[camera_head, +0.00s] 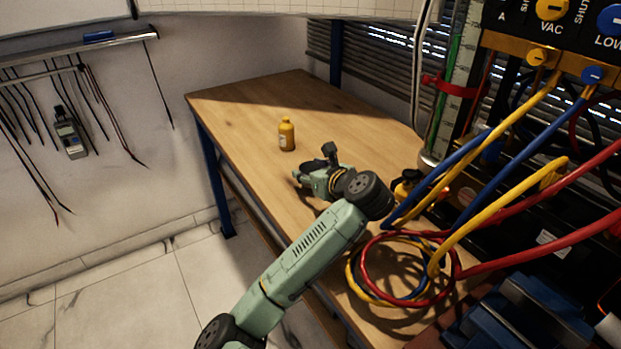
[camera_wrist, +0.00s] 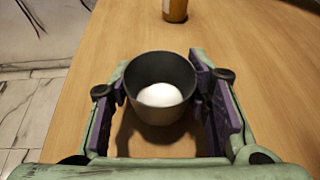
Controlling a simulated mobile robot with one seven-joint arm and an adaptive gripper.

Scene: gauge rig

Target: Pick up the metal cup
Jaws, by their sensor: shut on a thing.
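The metal cup (camera_wrist: 160,118) is dark grey and round, seen from above in the wrist view, with its open mouth up. A white rounded thing (camera_wrist: 160,95) shows inside it. My gripper (camera_wrist: 162,88) has its purple-padded fingers on the left and right sides of the cup and is shut on it. In the head view my gripper (camera_head: 310,172) is low over the wooden table; the cup cannot be made out there, hidden by the gripper and arm. I cannot tell whether the cup touches the table.
A yellow bottle (camera_head: 287,134) stands on the wooden table (camera_head: 240,105) beyond my gripper; it also shows in the wrist view (camera_wrist: 175,10). Coiled red, yellow and blue hoses (camera_head: 400,270) lie to the right, leading to the gauge rig. The far table top is mostly clear.

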